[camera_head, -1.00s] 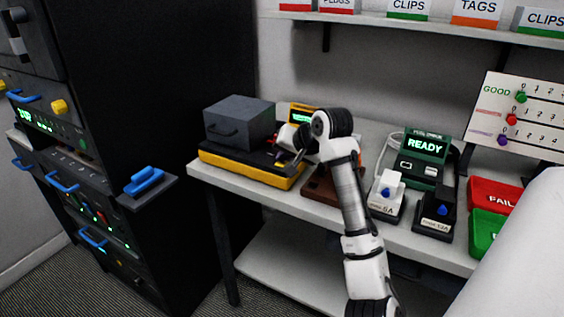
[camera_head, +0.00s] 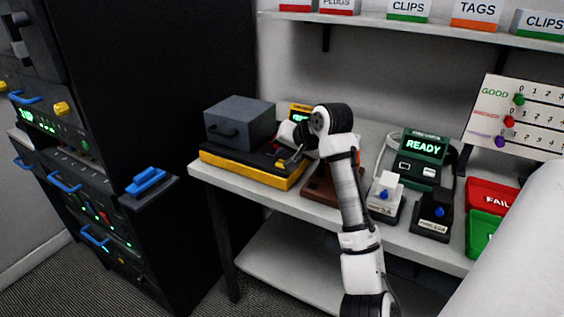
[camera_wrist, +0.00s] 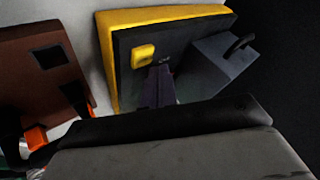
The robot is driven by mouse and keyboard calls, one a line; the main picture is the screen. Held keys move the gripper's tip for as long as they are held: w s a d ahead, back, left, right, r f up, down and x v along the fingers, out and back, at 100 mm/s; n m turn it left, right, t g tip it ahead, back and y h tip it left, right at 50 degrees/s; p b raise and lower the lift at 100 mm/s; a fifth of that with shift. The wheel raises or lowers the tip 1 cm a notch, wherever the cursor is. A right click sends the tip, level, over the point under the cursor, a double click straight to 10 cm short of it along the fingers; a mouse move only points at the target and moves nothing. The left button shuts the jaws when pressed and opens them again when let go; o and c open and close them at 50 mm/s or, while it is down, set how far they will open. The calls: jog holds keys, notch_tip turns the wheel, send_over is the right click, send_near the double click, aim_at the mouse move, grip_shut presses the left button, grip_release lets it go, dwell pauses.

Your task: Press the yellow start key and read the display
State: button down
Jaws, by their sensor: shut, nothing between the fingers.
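The yellow tester (camera_head: 253,169) with a dark top stands at the left end of the bench. Its yellow start key (camera_wrist: 143,56) shows clearly in the wrist view, on the dark top; in the head view the key (camera_head: 281,163) is small beside my fingers. The tester's display (camera_head: 300,117) is lit green on a yellow housing, partly hidden by my arm and unreadable. My gripper (camera_head: 291,158) is shut and empty, low over the dark top close to the key. In the wrist view its fingertips (camera_wrist: 158,84) are just below the key. I cannot tell whether they touch it.
A grey lidded box (camera_head: 240,122) rises from the tester's left part. A brown block (camera_head: 321,186) stands close on the right. Farther right are a green unit reading READY (camera_head: 423,147), two plugs and red and green trays. A black rack (camera_head: 150,90) stands at left.

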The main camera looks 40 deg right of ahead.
jog(key=shift+r+p, duration=2.1)
jog(key=shift+r, duration=0.35)
